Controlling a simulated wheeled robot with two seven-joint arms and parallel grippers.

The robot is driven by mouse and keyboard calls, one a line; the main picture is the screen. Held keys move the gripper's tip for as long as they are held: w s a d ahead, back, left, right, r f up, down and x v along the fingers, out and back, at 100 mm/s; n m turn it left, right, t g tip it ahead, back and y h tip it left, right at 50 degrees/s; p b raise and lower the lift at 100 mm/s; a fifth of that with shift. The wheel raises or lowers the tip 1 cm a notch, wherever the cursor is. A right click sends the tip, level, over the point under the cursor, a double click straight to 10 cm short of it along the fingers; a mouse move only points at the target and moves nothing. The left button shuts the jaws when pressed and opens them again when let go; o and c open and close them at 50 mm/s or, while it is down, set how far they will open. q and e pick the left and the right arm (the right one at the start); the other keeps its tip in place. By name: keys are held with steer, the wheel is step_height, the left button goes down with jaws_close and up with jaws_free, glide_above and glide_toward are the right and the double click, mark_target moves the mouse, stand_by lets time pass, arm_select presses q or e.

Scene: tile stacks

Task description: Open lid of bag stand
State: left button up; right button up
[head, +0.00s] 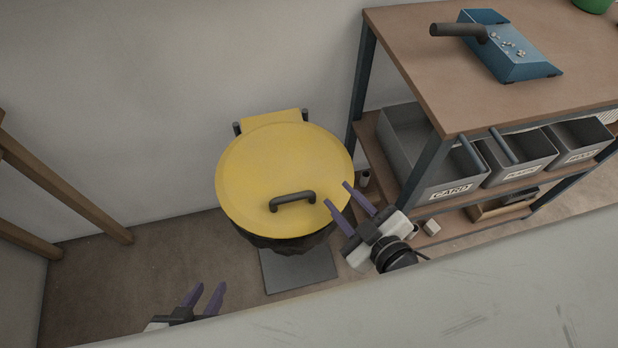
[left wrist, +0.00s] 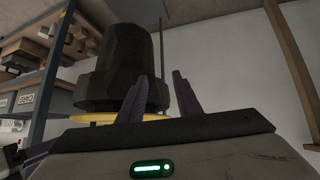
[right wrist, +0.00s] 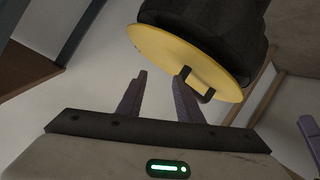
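The bag stand has a round yellow lid (head: 285,170), which lies flat and closed, with a black bar handle (head: 292,198) near its front edge. The black bag (head: 290,243) shows below the lid, and in the left wrist view the bag (left wrist: 120,60) appears upside down. My right gripper (head: 347,193) is open and empty, at the lid's right front edge in the head view, right of the handle. The right wrist view shows the lid (right wrist: 185,60) and the handle (right wrist: 195,83) beyond its fingers. My left gripper (head: 204,296) is open and empty, lower left of the stand.
A workbench (head: 450,85) with a blue device (head: 510,50) on top and grey bins (head: 430,155) on a shelf stands close at the right. A wooden frame (head: 65,185) is at the left. Floor left of the stand is clear. A pale surface (head: 450,300) crosses the front.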

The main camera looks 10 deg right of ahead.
steer(key=w+a+r+n+t+y+p, duration=0.1)
steer(key=a+r+n+y, duration=0.3)
steer(key=r+n, duration=0.25)
steer(key=w+a+r+n+y, duration=0.1)
steer(key=a+r+n+y, duration=0.2)
steer(key=r+n, duration=0.35)
steer(key=w+a+r+n+t+y+p, duration=0.1)
steer(key=w+a+r+n+y, duration=0.1)
steer(key=a+r+n+y, duration=0.35)
steer(key=s+a+r+n+g+y, duration=0.2)
steer(key=s+a+n+g, duration=0.25)
steer(key=n+g, duration=0.65)
steer(key=n+g+h+p, duration=0.2)
steer(key=n+h, duration=1.1)
steer(key=n, duration=0.4)
glide_toward(294, 196)
steer(key=x, duration=0.8)
arm_select(q)
steer(key=r, duration=0.2)
steer(key=s+a+r, duration=0.1)
steer(key=shift+s, duration=0.1)
